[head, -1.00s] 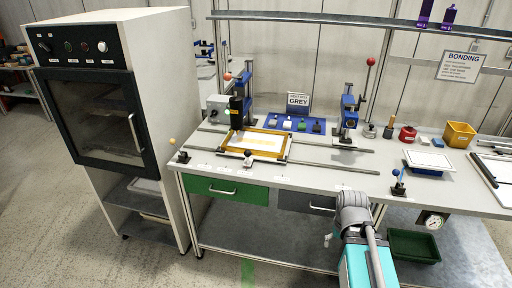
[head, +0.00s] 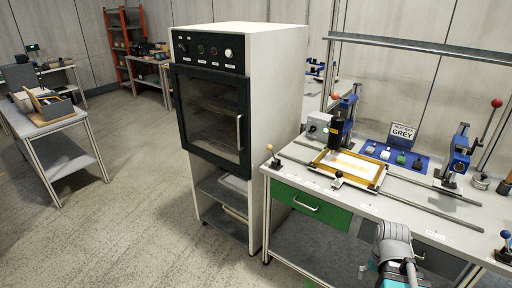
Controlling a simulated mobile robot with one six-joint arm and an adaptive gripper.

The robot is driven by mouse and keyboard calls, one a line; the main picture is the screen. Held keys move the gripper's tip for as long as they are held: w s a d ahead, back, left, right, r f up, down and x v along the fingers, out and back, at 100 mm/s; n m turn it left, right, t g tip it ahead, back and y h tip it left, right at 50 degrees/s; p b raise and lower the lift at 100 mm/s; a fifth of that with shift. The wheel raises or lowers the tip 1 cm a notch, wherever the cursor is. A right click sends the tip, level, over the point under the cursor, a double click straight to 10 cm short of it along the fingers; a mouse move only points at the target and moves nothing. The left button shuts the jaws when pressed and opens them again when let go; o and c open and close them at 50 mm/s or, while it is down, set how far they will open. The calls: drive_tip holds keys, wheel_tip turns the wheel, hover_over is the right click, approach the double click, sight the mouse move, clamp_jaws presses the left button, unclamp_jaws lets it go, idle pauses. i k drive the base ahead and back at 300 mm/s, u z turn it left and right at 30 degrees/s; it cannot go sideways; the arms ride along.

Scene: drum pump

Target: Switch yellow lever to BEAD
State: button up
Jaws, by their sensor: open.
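A small lever with a pale yellow ball knob (head: 269,148) stands at the near left corner of the workbench (head: 283,180), beside the tall cabinet. Its knob leans up and to the left from a dark base. The small white labels (head: 311,184) along the bench edge are too small to read, so I cannot tell which position the lever is in. Part of my arm shows at the lower right, in front of the bench and well away from the lever. My gripper does not show.
A tall white cabinet (head: 272,110) with a dark glass door stands left of the bench. A yellow frame (head: 347,169) lies between rails on the bench, near blue posts. A green drawer (head: 308,203) is below. A side table (head: 62,120) stands far left; the floor between is clear.

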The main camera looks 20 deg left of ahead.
sight(270, 147)
drive_tip(key=u, duration=0.8)
drive_tip(key=k, duration=1.3)
drive_tip(key=u, duration=0.4)
drive_tip(key=i, duration=2.15)
drive_tip(key=z, duration=0.65)
